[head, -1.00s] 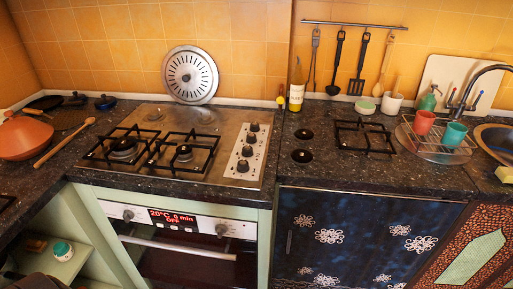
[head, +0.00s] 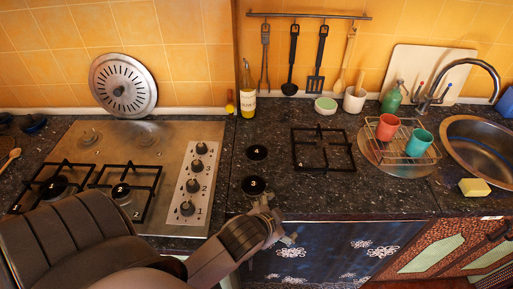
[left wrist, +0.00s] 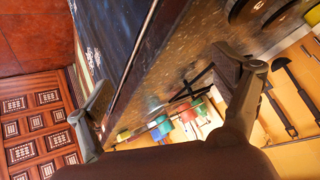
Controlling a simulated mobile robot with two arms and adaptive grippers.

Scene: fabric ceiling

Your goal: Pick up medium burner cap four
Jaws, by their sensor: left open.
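Medium burner cap four (head: 257,152) is a flat black disc marked 4, lying on the dark speckled countertop right of the steel hob. Burner cap three (head: 253,185) lies just in front of it. My left gripper (head: 280,218) is open and empty at the counter's front edge, in front of both caps and slightly to their right. In the left wrist view its fingers (left wrist: 150,85) are spread wide with the counter edge between them. Cap four (left wrist: 285,12) and cap three (left wrist: 243,10) show at that view's top right, outside the fingers. My right gripper is out of view.
A black pan grate (head: 323,149) stands right of the caps. An oil bottle (head: 247,95) stands behind them by the wall. The knob panel (head: 192,185) is to their left. A dish rack with cups (head: 388,127) and a sink (head: 480,150) are farther right.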

